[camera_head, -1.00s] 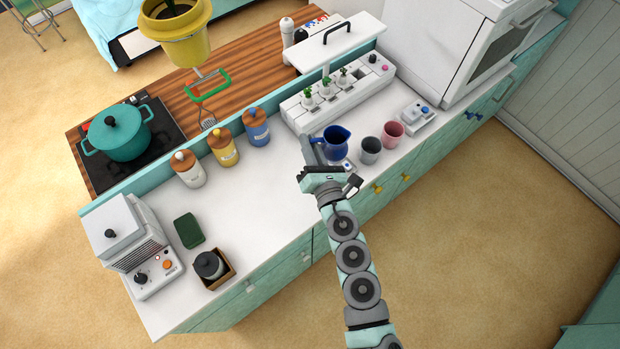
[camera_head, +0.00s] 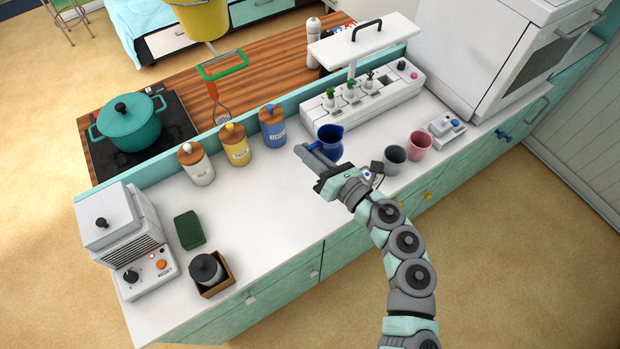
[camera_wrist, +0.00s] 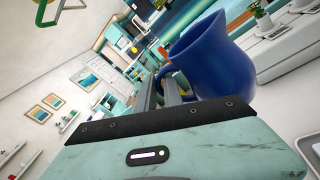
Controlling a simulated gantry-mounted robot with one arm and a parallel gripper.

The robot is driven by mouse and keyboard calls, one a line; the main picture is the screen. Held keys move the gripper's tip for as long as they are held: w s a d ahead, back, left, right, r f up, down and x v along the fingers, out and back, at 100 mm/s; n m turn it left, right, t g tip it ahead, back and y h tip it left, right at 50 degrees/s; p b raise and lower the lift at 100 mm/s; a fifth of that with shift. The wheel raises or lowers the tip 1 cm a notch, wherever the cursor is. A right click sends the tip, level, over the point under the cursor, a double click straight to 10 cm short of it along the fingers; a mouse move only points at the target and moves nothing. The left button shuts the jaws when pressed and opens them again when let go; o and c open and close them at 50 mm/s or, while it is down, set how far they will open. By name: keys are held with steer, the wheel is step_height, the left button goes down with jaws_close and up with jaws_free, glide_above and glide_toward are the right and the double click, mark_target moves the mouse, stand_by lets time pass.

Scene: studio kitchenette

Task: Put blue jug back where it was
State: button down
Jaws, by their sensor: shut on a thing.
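The blue jug (camera_head: 330,139) is in the middle right of the counter in the head view, in front of the white planter unit. My gripper (camera_head: 314,158) is at the jug's left side. In the wrist view the jug (camera_wrist: 212,62) is large and tilted in the picture, with its handle toward my gripper (camera_wrist: 172,92). The fingers are shut on the jug at its handle. The head view does not show clearly whether the jug's base touches the counter.
A grey cup (camera_head: 393,158) and a pink cup (camera_head: 417,145) stand to the right of the jug. The planter unit (camera_head: 360,104) is behind it. The white counter (camera_head: 262,200) is clear in front of the canisters.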

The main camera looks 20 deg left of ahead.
step_height(320, 180, down, 12)
steer(key=shift+f, duration=0.1)
stand_by(0.4)
steer(key=shift+f, duration=0.2)
steer(key=c, duration=1.9)
jaws_free()
steer(key=shift+c, duration=0.2)
steer(key=o, duration=0.5)
steer(key=shift+c, duration=0.2)
